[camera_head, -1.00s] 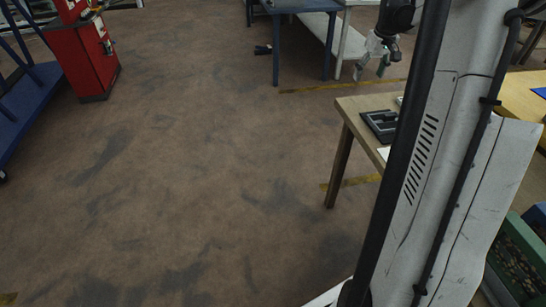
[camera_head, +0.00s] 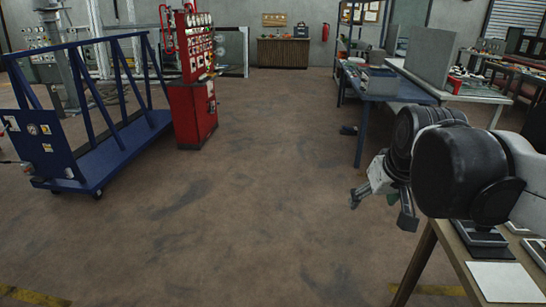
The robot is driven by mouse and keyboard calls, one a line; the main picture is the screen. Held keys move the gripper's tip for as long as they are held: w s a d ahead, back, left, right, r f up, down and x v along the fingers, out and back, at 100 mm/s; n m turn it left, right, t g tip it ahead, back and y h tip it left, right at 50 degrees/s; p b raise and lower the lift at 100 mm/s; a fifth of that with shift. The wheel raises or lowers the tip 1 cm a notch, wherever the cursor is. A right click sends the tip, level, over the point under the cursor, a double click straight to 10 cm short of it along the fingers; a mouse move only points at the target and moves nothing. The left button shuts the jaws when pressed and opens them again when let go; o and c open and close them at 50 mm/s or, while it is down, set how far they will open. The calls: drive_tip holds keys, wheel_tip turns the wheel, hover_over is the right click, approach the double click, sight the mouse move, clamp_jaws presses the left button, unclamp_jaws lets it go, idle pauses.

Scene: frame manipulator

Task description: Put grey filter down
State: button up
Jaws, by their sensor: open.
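My gripper (camera_head: 382,208) is open with nothing between its fingers. It hangs to the left of a wooden table (camera_head: 425,262), over the floor in this view. Flat dark-framed pieces lie on that table, one (camera_head: 484,238) just below my arm and partly covered by it, another (camera_head: 537,250) at the right edge. I cannot tell whether either is the grey filter. A large grey panel (camera_head: 424,58) stands upright on the tables at the back right, well apart from my gripper.
A white sheet (camera_head: 502,282) lies on the wooden table. A blue table (camera_head: 385,86) stands behind my arm. A red tool cabinet (camera_head: 193,115) and a blue cart (camera_head: 110,155) stand at the left. The brown floor (camera_head: 240,220) between is clear.

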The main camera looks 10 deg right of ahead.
drive_tip(key=s+a+f+t+y, duration=0.1)
drive_tip(key=s+a+f, duration=0.4)
drive_tip(key=s+a, duration=0.3)
drive_tip(key=shift+s+a+n, duration=0.25)
drive_tip(key=shift+s+n, duration=0.15)
drive_tip(key=shift+s, duration=0.1)
